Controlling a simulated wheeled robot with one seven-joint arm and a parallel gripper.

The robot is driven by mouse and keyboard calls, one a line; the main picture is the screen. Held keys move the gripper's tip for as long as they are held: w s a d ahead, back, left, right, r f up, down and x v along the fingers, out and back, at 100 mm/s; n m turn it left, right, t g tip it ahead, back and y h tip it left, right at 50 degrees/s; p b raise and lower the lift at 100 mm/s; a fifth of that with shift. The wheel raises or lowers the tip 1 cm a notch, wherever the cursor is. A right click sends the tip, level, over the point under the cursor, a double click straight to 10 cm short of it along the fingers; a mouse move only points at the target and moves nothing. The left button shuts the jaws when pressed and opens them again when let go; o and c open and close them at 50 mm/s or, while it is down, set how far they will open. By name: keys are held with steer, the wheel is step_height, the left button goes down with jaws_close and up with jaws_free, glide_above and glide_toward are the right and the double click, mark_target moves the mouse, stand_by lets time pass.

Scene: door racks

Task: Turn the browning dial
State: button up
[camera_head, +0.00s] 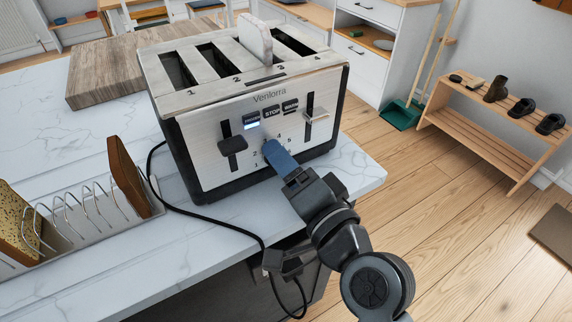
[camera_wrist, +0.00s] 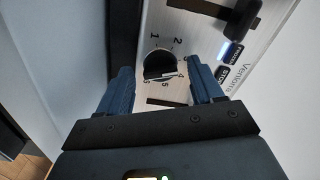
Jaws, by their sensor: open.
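The silver toaster (camera_head: 222,170) stands on the marble counter, with several slots on top and its front panel facing me. Its browning dial (camera_wrist: 160,65) is a dark round knob ringed by numbers in the wrist view. In the head view the dial is mostly hidden behind my gripper (camera_head: 270,148). My gripper's blue fingers (camera_wrist: 163,82) are open, one on each side of the dial in the wrist view. Nothing is held between them. I cannot tell whether either finger touches the dial or panel.
A black lever (camera_head: 232,145) and a lighter lever (camera_head: 316,115) flank the dial area. Buttons (camera_head: 272,113) sit above it. A toast rack (camera_head: 75,225) with bread stands at left, and a black cord (camera_head: 215,220) crosses the counter. A wooden board (camera_head: 110,80) lies behind.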

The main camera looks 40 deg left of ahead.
steer(key=b+v, duration=0.1)
steer(key=v, duration=0.6)
steer(key=shift+s+d, duration=0.15)
steer(key=shift+d, duration=0.2)
steer(key=shift+f, duration=0.1)
steer(key=s+d+f+m+t+h, duration=0.1)
steer(key=s+d+f+t+h, duration=0.2)
steer(key=d, duration=0.4)
steer(key=s+d+f+m+t+h, duration=0.1)
steer(key=s+d+f+h, duration=0.15)
steer(key=d+f, duration=0.35)
steer(key=s+d+f+m+t+h, duration=0.2)
steer(key=d+f+t+h, duration=0.15)
steer(key=d, duration=0.55)
steer(key=s+d+r+n+h, duration=0.2)
steer(key=s+d+r+h, duration=0.1)
steer(key=s+d, duration=0.4)
steer(key=s+d+r+n+h, duration=0.2)
steer(key=s+d, duration=0.4)
steer(key=s, duration=0.4)
steer(key=r+h, duration=0.1)
steer(key=h, duration=0.1)
steer(key=shift+s+d+r+h, duration=0.25)
steer(key=shift+s+d+h, duration=0.05)
steer(key=shift+s+d, duration=0.1)
